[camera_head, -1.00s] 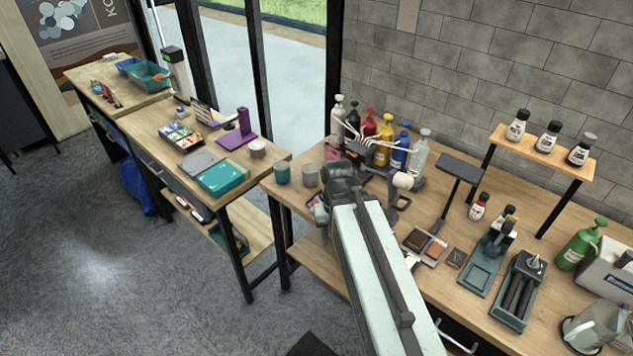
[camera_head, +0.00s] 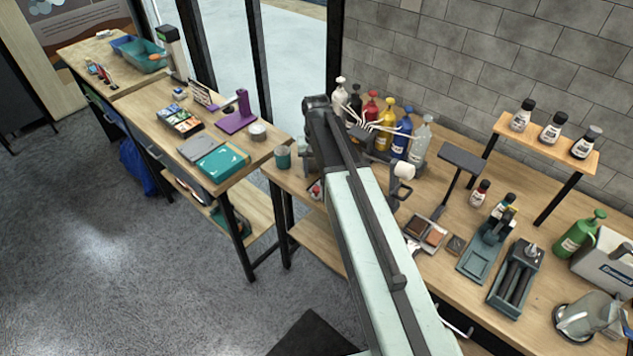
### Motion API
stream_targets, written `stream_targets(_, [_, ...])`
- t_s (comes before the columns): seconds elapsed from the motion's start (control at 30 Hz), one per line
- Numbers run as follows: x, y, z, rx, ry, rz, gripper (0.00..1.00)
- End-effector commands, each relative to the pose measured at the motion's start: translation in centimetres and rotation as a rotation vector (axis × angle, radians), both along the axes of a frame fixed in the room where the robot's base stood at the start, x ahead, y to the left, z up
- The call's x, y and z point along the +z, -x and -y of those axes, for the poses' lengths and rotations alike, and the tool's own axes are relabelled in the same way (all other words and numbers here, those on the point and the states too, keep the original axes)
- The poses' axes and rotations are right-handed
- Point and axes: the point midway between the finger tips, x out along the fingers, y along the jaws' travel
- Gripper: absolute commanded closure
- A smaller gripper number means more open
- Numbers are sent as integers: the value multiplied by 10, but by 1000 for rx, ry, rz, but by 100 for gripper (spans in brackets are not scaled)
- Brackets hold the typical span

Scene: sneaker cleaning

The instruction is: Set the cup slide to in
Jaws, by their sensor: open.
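No part can be picked out surely as the cup slide. A group of coloured bottles (camera_head: 384,124) with pale spouts meeting near a dark block (camera_head: 362,134) stands by the wall, and my arm covers the area in front of it. A white cylinder (camera_head: 403,171) sits on a dark stand just right of my arm. My arm crosses from the bottom centre up to its dark joint left of the bottles. My gripper is hidden behind the arm, so I cannot see its fingers or whether it touches anything.
A teal cup (camera_head: 283,157) stands at the bench's left end. To the right are a dark raised plate (camera_head: 462,158), a teal tray fixture (camera_head: 480,263), a roller holder (camera_head: 516,282), a shelf (camera_head: 545,148) with small bottles and a glass jug (camera_head: 584,318). A second table (camera_head: 160,148) stands left.

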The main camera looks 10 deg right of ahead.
Motion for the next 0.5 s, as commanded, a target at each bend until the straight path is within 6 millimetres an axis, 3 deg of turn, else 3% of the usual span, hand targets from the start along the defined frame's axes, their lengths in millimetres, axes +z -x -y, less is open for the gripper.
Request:
stream_targets(0.27, [-13,-1,2,-5,0,0,53])
stream_targets(0.5, [-54,0,2,-5,0,0,53])
